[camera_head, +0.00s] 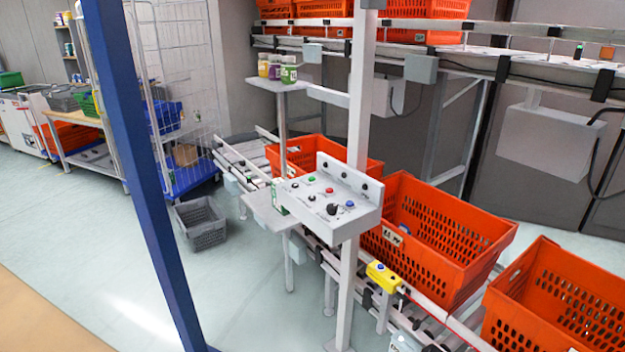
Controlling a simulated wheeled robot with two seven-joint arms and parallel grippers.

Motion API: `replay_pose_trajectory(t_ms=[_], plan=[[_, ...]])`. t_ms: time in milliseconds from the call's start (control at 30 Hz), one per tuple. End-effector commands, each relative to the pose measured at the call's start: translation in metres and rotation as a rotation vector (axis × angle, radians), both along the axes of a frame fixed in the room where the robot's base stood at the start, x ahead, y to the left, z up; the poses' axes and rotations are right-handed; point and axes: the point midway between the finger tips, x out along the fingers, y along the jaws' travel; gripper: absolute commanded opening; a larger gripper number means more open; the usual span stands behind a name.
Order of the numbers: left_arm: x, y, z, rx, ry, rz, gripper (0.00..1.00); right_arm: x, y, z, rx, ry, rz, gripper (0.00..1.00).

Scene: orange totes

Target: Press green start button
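A light grey control panel (322,214) is fixed to a grey upright post in the middle of the view. Its sloping face carries a small green button (311,179), a red button (329,190) and a blue button (350,204) in a row. A black knob (332,209) and other small controls sit in front of that row. Labels on the panel are too small to read. Neither of my grippers is in view, and nothing covers the buttons.
Orange totes (437,237) stand on a roller conveyor behind and right of the panel. A yellow box with a blue button (383,276) is on the conveyor's near side. A blue post (140,160) crosses the left foreground. Open floor lies left of the panel.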

Motion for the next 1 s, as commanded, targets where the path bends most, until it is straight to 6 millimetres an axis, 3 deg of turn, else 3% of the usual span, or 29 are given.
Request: replay_pose_trajectory(t_ms=[100, 267, 1000], plan=[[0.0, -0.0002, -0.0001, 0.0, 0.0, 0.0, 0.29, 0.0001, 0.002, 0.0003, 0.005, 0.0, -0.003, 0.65], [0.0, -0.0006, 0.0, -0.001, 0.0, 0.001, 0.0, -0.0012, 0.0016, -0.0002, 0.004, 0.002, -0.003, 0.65], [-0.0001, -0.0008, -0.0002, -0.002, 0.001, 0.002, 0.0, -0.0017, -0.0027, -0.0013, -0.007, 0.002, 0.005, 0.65]])
